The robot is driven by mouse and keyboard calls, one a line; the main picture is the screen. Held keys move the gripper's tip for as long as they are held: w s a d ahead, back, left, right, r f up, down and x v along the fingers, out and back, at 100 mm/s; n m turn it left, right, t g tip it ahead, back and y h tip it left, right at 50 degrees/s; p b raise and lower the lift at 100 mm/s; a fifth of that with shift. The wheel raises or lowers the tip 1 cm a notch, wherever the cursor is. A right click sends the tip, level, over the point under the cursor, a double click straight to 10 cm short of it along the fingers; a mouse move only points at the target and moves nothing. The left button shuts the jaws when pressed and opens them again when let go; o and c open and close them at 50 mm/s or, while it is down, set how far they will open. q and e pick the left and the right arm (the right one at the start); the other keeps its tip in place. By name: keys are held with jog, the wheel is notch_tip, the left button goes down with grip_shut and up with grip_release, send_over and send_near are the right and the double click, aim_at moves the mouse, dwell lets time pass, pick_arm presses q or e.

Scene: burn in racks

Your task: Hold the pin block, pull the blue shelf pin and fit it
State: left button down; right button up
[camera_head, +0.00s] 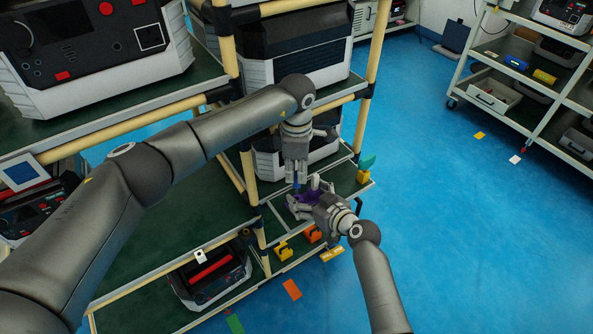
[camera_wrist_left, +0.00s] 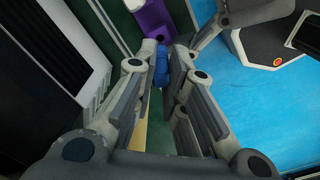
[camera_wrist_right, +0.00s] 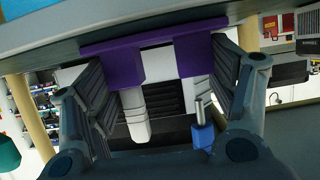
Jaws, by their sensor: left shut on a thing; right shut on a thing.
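The purple pin block (camera_head: 306,197) is at the lower shelf's right end. My right gripper (camera_head: 312,199) is shut on it; in the right wrist view the block (camera_wrist_right: 188,58) spans between its fingers (camera_wrist_right: 160,85). My left gripper (camera_head: 296,179) points down from above, shut on the blue shelf pin (camera_wrist_left: 161,66), just beside the purple block (camera_wrist_left: 155,20). In the right wrist view a blue head (camera_wrist_right: 203,136) on a bare metal shank shows near the block.
Yellow (camera_head: 284,251) and orange (camera_head: 313,234) blocks sit on the shelf edge close to my right gripper. The rack's cream post (camera_head: 372,60) and heavy units stand around my left arm. Open blue floor (camera_head: 450,220) lies to the right.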

jog(key=o, duration=1.1)
jog(key=shift+c, duration=0.2)
jog(key=shift+s, duration=0.1)
jog(key=v, duration=1.1)
jog(key=shift+s+d, duration=0.3)
